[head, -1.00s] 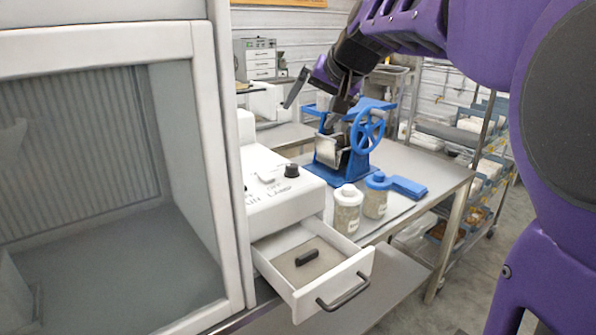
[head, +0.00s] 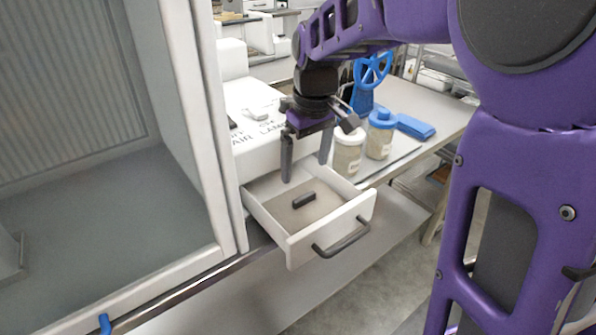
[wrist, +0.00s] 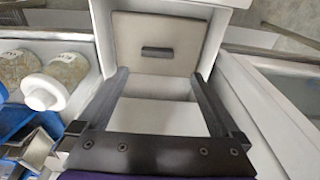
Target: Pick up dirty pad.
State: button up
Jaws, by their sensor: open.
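The dirty pad (head: 316,212) is a flat beige-grey sheet with a small dark grip bar on top. It lies in the open white drawer (head: 345,222). In the wrist view the pad (wrist: 160,30) is ahead of my fingertips, its grip bar lying crosswise to the picture. My gripper (head: 306,170) is open and empty, its fingers pointing down above the drawer's back part. In the wrist view my gripper (wrist: 159,76) shows its two dark fingers spread wide, with nothing between them but the white drawer and housing behind. The fingers appear apart from the pad.
The white housing (head: 250,105) stands behind the drawer. Two jars with white (head: 347,155) and blue (head: 381,135) lids stand right of it on the steel table. A blue hand-wheel device (head: 370,75) is behind. A glass-fronted cabinet (head: 185,110) is close on the left. The drawer's dark handle (head: 342,240) sticks out in front.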

aim_at(304, 196)
jog(key=f, duration=0.3)
jog(key=shift+w+a+f, duration=0.15)
jog(key=shift+w+f, duration=0.05)
jog(key=shift+f, duration=0.1)
jog(key=shift+w+f+b, duration=0.2)
jog(key=shift+f+b, duration=0.6)
jog(key=shift+f, duration=1.9)
jog(key=shift+c, duration=0.2)
jog(key=c, duration=1.3)
jog(key=shift+r, duration=0.1)
jog(key=shift+r, duration=0.1)
